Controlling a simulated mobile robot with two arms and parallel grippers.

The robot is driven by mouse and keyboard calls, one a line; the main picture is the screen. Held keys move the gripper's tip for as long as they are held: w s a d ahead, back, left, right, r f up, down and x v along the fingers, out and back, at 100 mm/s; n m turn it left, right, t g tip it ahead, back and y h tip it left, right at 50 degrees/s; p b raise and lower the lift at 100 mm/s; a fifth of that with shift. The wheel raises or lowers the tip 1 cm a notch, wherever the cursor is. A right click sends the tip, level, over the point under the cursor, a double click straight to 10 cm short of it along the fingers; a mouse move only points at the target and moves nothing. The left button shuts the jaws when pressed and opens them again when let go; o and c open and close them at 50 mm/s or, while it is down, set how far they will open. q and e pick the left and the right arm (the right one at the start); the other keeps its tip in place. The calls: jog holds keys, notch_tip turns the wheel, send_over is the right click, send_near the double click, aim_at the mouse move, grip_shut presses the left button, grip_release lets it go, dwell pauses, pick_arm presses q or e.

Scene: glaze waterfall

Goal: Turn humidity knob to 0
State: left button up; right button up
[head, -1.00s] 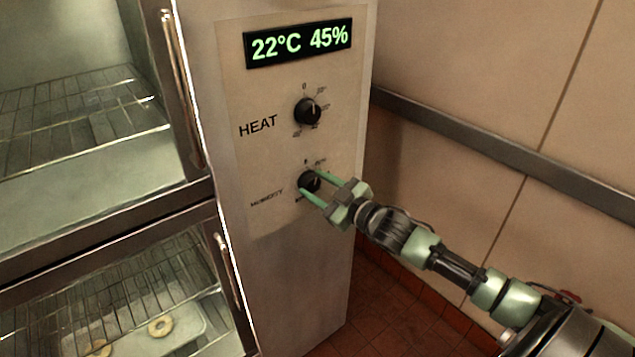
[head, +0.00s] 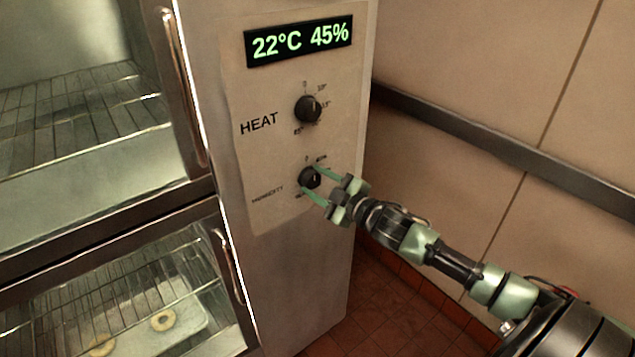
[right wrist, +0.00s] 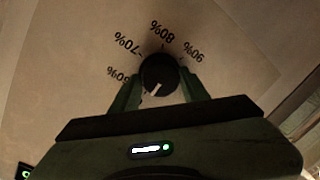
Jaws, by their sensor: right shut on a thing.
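The humidity knob (head: 309,178) is a round black knob low on the cabinet's control panel, beside the HUMIDITY label (head: 267,195). My right gripper (head: 312,183) is at the knob, with one green finger on either side of it, shut on it. In the right wrist view the knob (right wrist: 160,75) sits between the fingertips, with a pale pointer mark toward the lower part of its face. Printed percent marks (right wrist: 162,32) surround it there. The display (head: 299,41) reads 22°C 45%. My left gripper is not in view.
The heat knob (head: 308,109) sits above the humidity knob on the same panel. Cabinet doors with handles (head: 228,265) are at the left; ring-shaped pastries (head: 163,320) lie on a tray in the lower compartment. A wall with a grey rail (head: 500,145) stands at the right.

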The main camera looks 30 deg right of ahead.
jog(key=shift+a+f, duration=0.1)
jog(key=o, duration=1.3)
jog(key=shift+o, duration=0.2)
jog(key=shift+s, duration=0.5)
jog(key=s+d+b, duration=0.1)
jog(key=s+b, duration=0.1)
jog(key=s, duration=0.4)
jog(key=shift+s+r, duration=0.35)
